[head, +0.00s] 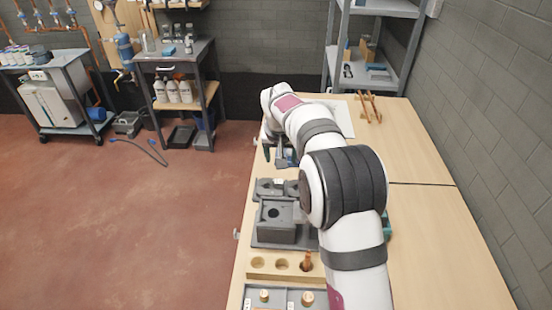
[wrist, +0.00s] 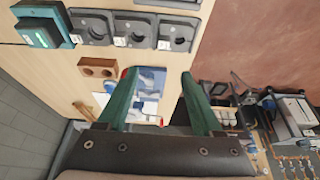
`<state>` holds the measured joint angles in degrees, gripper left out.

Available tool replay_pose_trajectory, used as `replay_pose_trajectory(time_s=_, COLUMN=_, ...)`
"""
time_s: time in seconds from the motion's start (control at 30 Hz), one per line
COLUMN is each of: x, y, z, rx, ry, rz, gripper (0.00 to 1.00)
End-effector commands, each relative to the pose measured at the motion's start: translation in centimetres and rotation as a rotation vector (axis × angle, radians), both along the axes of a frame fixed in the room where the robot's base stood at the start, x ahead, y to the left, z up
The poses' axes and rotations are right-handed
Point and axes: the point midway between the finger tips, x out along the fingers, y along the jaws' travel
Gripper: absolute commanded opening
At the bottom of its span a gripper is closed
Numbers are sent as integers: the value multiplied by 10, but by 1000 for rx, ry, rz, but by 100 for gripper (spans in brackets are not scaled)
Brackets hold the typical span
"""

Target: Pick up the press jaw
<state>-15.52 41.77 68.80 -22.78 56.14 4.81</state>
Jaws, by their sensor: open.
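In the wrist view, a row of dark grey blocks with round openings and small white labels lies at the top; they look like press jaws, such as the left one (wrist: 90,27), the middle one (wrist: 133,29) and the right one (wrist: 176,35). I cannot tell which one the task means. My gripper (wrist: 159,76) has its two green fingers spread apart with nothing held between them. It is apart from the row, which lies beyond the fingertips. In the head view my gripper (head: 283,156) is partly hidden by my arm, and dark grey blocks (head: 270,187) show near it.
A teal device (wrist: 38,32) lies beside the row. A wooden block with two holes (wrist: 97,68) and a blue and white item (wrist: 150,85) are on the bench. A grey box fixture (head: 283,222) and a wooden holder (head: 268,265) stand nearer. The bench's right side (head: 440,235) is clear.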

Motion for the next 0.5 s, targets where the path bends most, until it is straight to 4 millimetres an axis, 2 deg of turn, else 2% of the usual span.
replay_pose_trajectory(time_s=0.3, x=32, y=2, z=-77, rx=-2, ry=-2, rz=3, gripper=68)
replay_pose_trajectory(time_s=0.5, x=43, y=3, z=-103, rx=-1, ry=-3, rz=2, gripper=68)
